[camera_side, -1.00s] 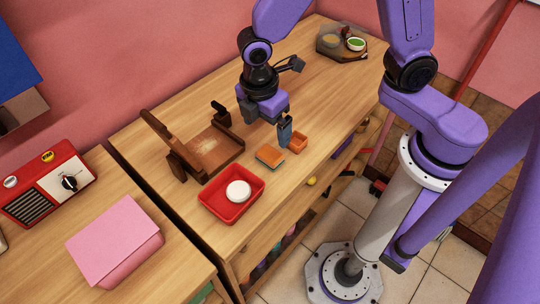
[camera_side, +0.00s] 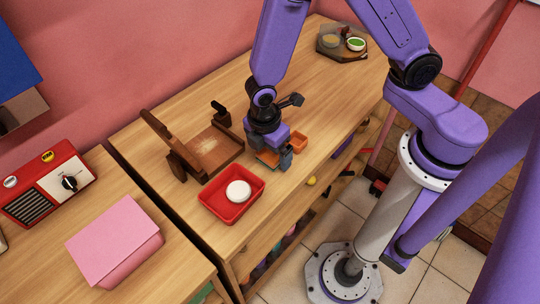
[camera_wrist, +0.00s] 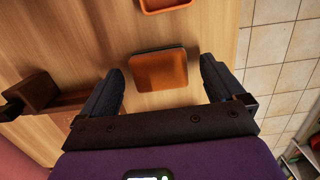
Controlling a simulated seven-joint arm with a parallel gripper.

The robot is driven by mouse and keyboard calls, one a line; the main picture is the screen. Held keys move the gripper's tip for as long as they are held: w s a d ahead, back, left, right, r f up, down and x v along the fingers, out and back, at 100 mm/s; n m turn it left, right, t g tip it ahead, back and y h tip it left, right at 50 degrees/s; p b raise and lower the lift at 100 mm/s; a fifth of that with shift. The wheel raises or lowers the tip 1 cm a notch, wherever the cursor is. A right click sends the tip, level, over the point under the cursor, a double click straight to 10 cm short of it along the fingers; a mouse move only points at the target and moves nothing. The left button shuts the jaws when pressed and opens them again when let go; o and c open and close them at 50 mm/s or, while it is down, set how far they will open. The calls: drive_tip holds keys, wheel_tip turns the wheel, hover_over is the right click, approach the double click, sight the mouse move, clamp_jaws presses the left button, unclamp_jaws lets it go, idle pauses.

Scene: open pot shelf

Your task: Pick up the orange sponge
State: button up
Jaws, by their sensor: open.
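The orange sponge (camera_side: 266,158) lies flat on the wooden table, a squarish pad with a dark edge. In the wrist view the sponge (camera_wrist: 160,70) lies between the two fingers, with a gap on each side. My gripper (camera_side: 270,152) is open and low over the sponge in the side view, partly hiding it. In the wrist view my gripper (camera_wrist: 161,74) has its dark fingers to the left and right of the sponge. I cannot tell how far the fingertips are above the table.
A small orange open box (camera_side: 299,141) stands close by; it also shows in the wrist view (camera_wrist: 165,4). A red tray (camera_side: 212,205) with a white round thing (camera_side: 238,191) is on the near left. A brown wooden holder (camera_side: 214,151) stands left. The table's front edge is close.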

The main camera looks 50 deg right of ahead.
drive_tip(key=shift+f, duration=0.1)
drive_tip(key=c, duration=1.2)
drive_tip(key=shift+w+r, duration=0.1)
drive_tip(key=shift+r, duration=0.8)
drive_tip(key=s+d+r, duration=0.6)
drive_tip(key=s+r, duration=0.5)
drive_tip(key=s, duration=0.1)
drive_tip(key=shift+s+d, duration=0.2)
drive_tip(key=shift+s, duration=0.1)
drive_tip(key=shift+r, duration=0.1)
